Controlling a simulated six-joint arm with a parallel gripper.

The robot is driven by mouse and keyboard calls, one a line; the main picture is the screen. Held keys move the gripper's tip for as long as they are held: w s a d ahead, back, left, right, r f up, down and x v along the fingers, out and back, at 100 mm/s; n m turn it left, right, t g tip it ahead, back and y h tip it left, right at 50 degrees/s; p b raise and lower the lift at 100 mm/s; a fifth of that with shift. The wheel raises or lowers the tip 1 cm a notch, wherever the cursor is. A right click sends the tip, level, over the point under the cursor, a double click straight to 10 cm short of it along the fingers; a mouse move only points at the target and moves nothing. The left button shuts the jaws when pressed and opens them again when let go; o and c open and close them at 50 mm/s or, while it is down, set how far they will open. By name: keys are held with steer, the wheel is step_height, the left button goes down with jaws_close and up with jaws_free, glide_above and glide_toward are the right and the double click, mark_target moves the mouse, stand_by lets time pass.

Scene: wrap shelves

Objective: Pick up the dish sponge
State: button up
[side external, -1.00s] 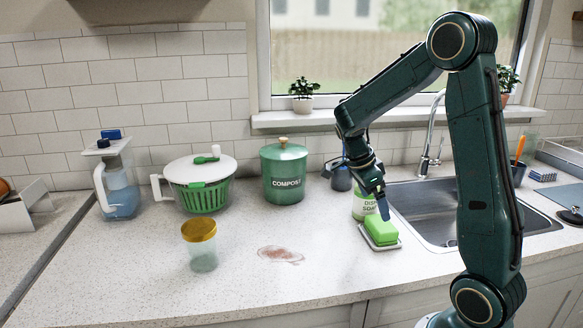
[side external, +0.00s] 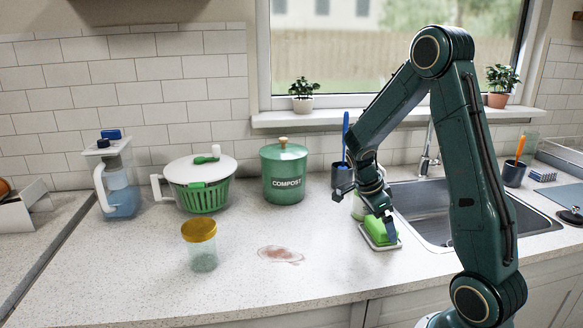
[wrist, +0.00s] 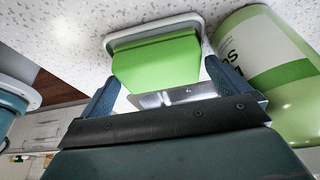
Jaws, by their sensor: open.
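The dish sponge (side external: 381,231) is a bright green block on a small white tray (side external: 385,248) on the counter, left of the sink. It also shows in the wrist view (wrist: 156,63), just beyond my fingers. My gripper (side external: 385,222) is low over the sponge in the side view and partly hides it. In the wrist view my gripper (wrist: 160,82) has its two blue fingers apart, with the sponge lined up between and ahead of them. I cannot tell from the frames whether either finger touches it.
The green and white dish soap bottle (wrist: 262,65) stands close beside the sponge. A dark cup with a blue-handled tool (side external: 342,175) is behind. The sink (side external: 440,205) is to the right. A yellow-lidded jar (side external: 200,245) and a reddish stain (side external: 281,255) lie to the left.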

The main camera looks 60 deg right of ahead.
steer(key=shift+s+d+f, duration=0.15)
steer(key=shift+f, duration=0.4)
steer(key=c, duration=0.8)
steer(key=shift+r, duration=0.2)
steer(key=shift+r, duration=0.45)
steer(key=shift+w+r, duration=0.15)
steer(key=shift+w, duration=0.05)
steer(key=w+a, duration=1.2)
steer(key=shift+w+a, duration=0.15)
steer(key=shift+a, duration=0.25)
